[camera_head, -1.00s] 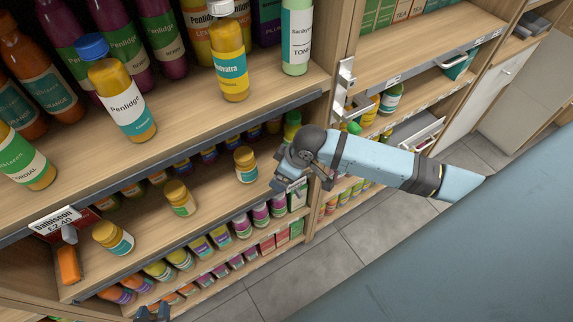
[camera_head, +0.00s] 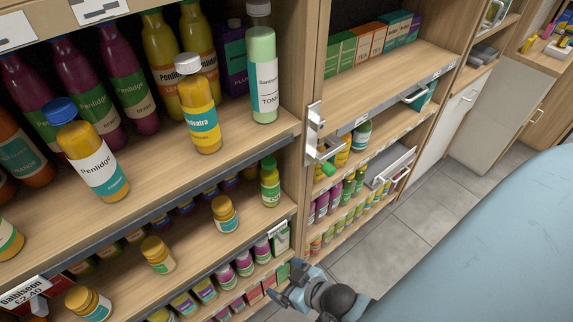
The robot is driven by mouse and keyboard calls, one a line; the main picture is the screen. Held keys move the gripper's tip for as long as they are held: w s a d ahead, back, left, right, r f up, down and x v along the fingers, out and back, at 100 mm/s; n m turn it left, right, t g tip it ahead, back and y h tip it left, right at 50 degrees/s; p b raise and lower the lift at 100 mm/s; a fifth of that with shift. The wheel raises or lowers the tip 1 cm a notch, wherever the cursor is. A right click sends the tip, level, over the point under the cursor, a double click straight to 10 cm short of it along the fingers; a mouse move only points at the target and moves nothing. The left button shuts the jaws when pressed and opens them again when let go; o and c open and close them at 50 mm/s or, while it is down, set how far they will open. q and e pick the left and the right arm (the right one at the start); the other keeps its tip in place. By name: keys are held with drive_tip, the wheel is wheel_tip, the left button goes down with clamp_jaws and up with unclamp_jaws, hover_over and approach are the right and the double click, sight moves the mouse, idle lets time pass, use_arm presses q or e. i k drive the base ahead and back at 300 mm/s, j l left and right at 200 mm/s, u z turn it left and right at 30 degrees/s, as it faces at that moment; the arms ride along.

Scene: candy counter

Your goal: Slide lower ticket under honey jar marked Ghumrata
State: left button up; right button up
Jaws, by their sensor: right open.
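Several small amber jars with yellow lids stand on the lower wooden shelf: one at the right (camera_head: 225,214), one in the middle (camera_head: 157,256) and one at the lower left (camera_head: 88,304). Their names are too small to read, so I cannot tell which is Ghumrata. A white ticket reading about "Dalbisson £2.40" (camera_head: 24,291) is at the left of the lower shelf's front edge. A small white ticket (camera_head: 278,228) is at that edge's right end. My right gripper (camera_head: 285,284) is open and empty, low in front of the shelves, right of the jars. My left gripper is out of view.
The upper shelf holds a blue-capped Penlidge bottle (camera_head: 86,150), a white-capped amber bottle (camera_head: 199,112) and a pale green bottle (camera_head: 263,75). A green-lidded bottle (camera_head: 270,182) stands on the lower shelf. A metal handle (camera_head: 318,135) juts from the upright. The floor (camera_head: 420,220) at right is clear.

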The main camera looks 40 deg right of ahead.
sight(277, 230)
drive_tip(key=l+z, duration=0.15)
drive_tip(key=z, duration=0.3)
drive_tip(key=i+z, duration=0.15)
drive_tip(key=z, duration=0.35)
